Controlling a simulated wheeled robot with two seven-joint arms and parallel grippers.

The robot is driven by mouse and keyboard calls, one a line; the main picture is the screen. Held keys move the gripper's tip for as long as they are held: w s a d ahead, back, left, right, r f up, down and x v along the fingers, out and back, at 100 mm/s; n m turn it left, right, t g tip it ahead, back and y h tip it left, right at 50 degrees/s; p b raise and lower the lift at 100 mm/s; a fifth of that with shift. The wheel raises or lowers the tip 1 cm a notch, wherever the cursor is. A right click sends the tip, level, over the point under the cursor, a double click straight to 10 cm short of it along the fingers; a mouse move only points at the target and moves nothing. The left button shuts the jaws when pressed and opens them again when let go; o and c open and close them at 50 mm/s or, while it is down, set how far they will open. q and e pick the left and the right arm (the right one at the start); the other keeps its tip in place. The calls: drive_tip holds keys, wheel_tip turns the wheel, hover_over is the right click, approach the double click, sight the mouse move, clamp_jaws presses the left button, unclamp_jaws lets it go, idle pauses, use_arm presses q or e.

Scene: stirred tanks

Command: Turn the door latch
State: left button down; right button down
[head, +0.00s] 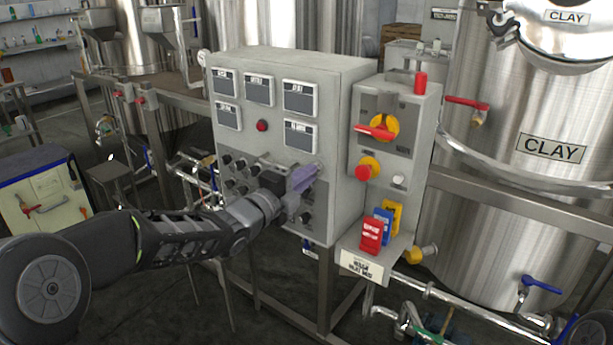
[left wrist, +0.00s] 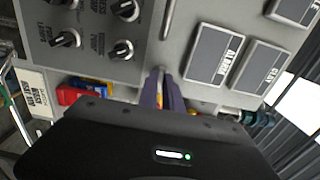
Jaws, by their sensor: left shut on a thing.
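The grey control cabinet (head: 345,130) stands in the middle of the head view, with its front door facing me. My left gripper (head: 306,177) reaches from the left to the right part of this door, below the display plates. In the left wrist view its two purple fingers (left wrist: 163,88) are close together and shut on a small metal piece (left wrist: 160,71) at the panel, which appears to be the door latch. The fingers hide most of the latch, so I cannot tell its angle. My right gripper is not in view.
Several black knobs (head: 229,161) sit left of my gripper. A side box (head: 398,105) to the right carries a red-and-yellow switch (head: 380,128), a red button (head: 364,172) and coloured tags (head: 372,236). A steel tank (head: 540,200) stands at right, with pipes below.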

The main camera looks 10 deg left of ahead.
use_arm(q)
drive_tip(key=shift+f+n+b, duration=0.1)
drive_tip(key=shift+n+b, duration=0.25)
drive_tip(key=shift+n, duration=0.25)
drive_tip(key=n+p, duration=0.1)
drive_tip(key=n, duration=1.5)
drive_tip(key=shift+n, duration=0.4)
idle(0.4)
drive_tip(key=c, duration=1.5)
unclamp_jaws()
drive_tip(key=shift+s, duration=0.1)
